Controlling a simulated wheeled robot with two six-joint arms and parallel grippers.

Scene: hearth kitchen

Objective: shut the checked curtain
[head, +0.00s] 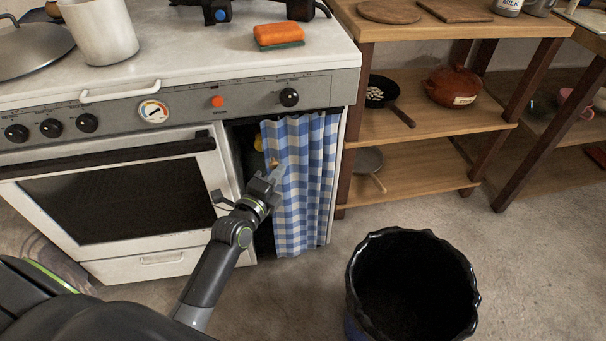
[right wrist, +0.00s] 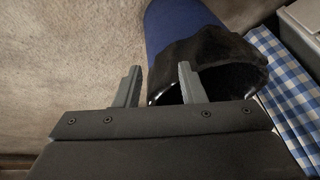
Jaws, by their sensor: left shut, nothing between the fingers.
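The blue-and-white checked curtain (head: 305,185) hangs in folds below the stove's right end. It covers the right part of the opening, and a dark gap (head: 238,150) shows on its left beside the oven. My left gripper (head: 272,178) is shut and empty at the curtain's left edge; I cannot tell whether it touches the cloth. The curtain also shows at the right of the right wrist view (right wrist: 290,105). My right gripper (right wrist: 158,82) is open and empty there, with the bin beyond its fingers; it is not in the head view.
A dark bin (head: 412,290) with a wavy rim stands on the floor right of the curtain. The oven door (head: 120,195) is shut, left of the gap. A wooden shelf (head: 430,125) with pans stands at right. Something yellow (head: 258,143) shows inside the gap.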

